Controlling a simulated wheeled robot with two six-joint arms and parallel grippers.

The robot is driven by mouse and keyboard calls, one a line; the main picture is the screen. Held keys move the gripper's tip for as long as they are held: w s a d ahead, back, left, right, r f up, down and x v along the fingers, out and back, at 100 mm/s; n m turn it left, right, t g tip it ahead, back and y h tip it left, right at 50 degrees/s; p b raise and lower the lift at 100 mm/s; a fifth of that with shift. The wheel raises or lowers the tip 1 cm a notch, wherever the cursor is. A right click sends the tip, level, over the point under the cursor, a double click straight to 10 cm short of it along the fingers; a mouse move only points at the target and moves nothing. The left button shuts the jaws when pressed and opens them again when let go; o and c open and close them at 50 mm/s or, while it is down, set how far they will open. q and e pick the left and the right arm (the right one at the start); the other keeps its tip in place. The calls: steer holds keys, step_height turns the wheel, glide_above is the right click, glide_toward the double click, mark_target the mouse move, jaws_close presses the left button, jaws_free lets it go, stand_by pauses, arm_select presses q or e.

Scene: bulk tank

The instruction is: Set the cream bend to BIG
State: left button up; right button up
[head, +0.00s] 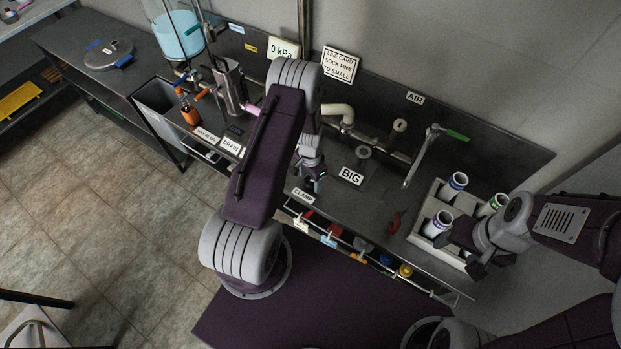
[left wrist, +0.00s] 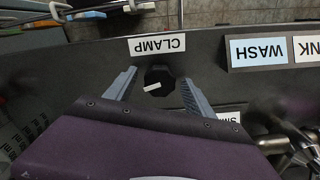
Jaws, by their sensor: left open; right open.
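The cream bend (head: 340,112) shows in the head view just right of my left arm, its outlet end turned down; my arm hides its other end. The BIG label (head: 351,176) lies on the counter in front of a round grey port (head: 363,152). My left gripper (head: 316,184) is low over the counter near the CLAMP label (head: 303,195). In the left wrist view it is open, its fingers (left wrist: 158,80) on both sides of a black knob (left wrist: 157,76) with a white pointer; I cannot tell whether they touch it. My right gripper (head: 460,254) is open and empty near the jar crate.
A grey crate (head: 424,210) with several jars stands at the right. Several coloured items hang along the front rail. A partly hidden label starting SM (left wrist: 230,116) is beyond the knob.

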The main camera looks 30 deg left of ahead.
arm_select(q)
jaws_close()
steer(key=m+b, duration=0.1)
steer(key=m, duration=0.3)
steer(key=m+b, duration=0.1)
steer(key=m, duration=0.4)
steer(key=m+b, duration=0.1)
steer(key=m, duration=0.4)
steer(key=shift+m, duration=0.4)
steer(key=shift+w+m, duration=0.1)
steer(key=shift+m, duration=2.1)
